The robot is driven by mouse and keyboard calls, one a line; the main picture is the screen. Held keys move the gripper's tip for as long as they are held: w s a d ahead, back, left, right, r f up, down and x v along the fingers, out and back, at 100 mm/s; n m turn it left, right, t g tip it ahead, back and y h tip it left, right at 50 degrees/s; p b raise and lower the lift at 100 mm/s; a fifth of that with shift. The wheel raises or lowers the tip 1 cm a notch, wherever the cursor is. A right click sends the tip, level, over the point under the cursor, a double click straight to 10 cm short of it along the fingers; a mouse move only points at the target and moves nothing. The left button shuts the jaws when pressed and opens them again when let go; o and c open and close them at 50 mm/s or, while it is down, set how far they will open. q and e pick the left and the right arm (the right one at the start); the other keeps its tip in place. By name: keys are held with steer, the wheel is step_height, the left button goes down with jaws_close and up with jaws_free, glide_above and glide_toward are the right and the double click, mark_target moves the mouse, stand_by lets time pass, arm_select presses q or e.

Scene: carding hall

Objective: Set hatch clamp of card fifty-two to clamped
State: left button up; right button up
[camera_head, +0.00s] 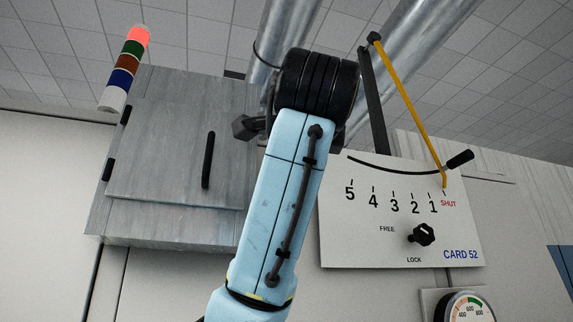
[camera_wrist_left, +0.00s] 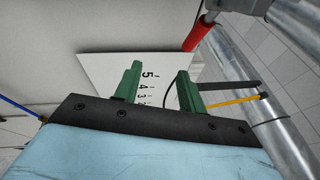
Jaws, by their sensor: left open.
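The card 52 panel (camera_head: 345,225) carries a scale from 5 to 1 and SHUT, and a black FREE/LOCK knob (camera_head: 422,234). A yellow pointer (camera_head: 410,95) ends near SHUT. A red handle (camera_wrist_left: 200,33) shows in the left wrist view beside the pipe; I cannot tell whether it is the hatch clamp. My left gripper (camera_wrist_left: 157,72) is open, its green fingers apart with the panel (camera_wrist_left: 105,64) visible beyond them. In the head view my light-blue arm hides the gripper and part of the wall behind it. My right gripper is in neither view.
Metal pipes (camera_head: 425,40) rise behind the panel. A round gauge (camera_head: 467,308) sits at lower right.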

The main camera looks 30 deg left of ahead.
arm_select(q)
steer(key=s+r+y, duration=0.1)
steer(key=s+r, duration=0.3)
steer(key=p+x, duration=0.6)
steer(key=x, duration=0.7)
steer(key=shift+s+a+r, duration=0.15)
steer(key=shift+s+a, duration=0.05)
steer(key=shift+a, duration=0.15)
steer(key=shift+c, duration=0.2)
jaws_close()
